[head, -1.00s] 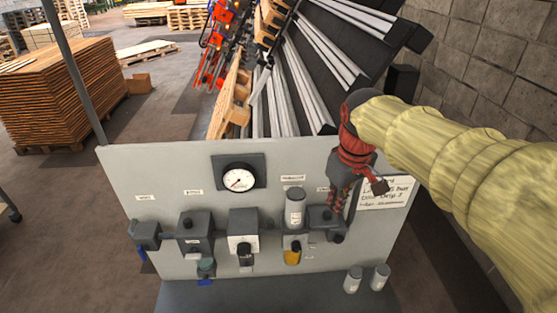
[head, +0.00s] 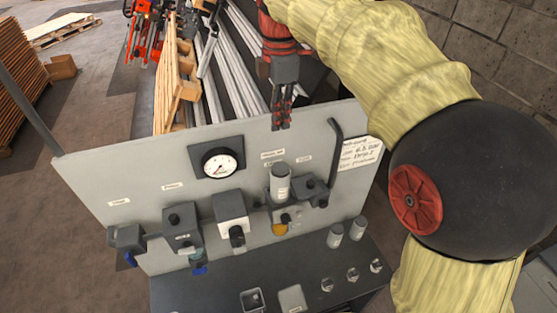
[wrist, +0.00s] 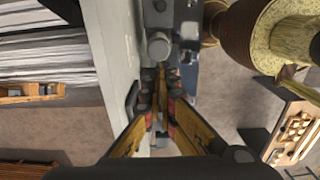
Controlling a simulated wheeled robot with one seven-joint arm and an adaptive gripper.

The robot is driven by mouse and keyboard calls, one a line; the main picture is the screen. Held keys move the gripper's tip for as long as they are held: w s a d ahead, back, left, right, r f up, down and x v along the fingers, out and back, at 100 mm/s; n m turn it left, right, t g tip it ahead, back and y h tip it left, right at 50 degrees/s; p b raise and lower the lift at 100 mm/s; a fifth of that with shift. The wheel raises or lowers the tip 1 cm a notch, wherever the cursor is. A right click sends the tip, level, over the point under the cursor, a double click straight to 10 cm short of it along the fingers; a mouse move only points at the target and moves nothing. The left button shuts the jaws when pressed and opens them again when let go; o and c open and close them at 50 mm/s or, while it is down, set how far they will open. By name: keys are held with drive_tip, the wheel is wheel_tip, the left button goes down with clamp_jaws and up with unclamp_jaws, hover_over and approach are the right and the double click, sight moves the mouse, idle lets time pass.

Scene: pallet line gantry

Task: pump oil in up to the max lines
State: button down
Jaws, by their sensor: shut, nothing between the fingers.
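A light grey panel (head: 90,185) carries a row of dark air-line units. A grey canister (head: 280,185) stands upright on the right-hand units, with an amber bowl (head: 280,229) below it. No max line is readable. My gripper (head: 281,122) is shut and empty, pointing down just above the canister, near the panel's top edge; I cannot tell the exact gap. In the wrist view, my gripper (wrist: 161,76) has its fingers together below a round grey cap (wrist: 158,46).
A white-faced gauge (head: 220,163) sits on the panel. A dark curved bar (head: 336,155) stands at the right, beside a handwritten note (head: 360,152). The dark shelf (head: 205,290) bears two grey cylinders (head: 346,232), several small metal pieces and an open box (head: 252,301).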

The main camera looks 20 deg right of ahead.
sight(280, 169)
drive_tip(key=shift+d+f, duration=0.1)
drive_tip(key=shift+d, duration=0.05)
wheel_tip(280, 169, down, 14)
drive_tip(key=shift+r+p, duration=0.2)
drive_tip(key=shift+p, duration=0.7)
drive_tip(key=shift+f, duration=0.1)
wheel_tip(280, 169, down, 2)
drive_tip(key=shift+b, duration=0.65)
drive_tip(key=shift+s, duration=0.1)
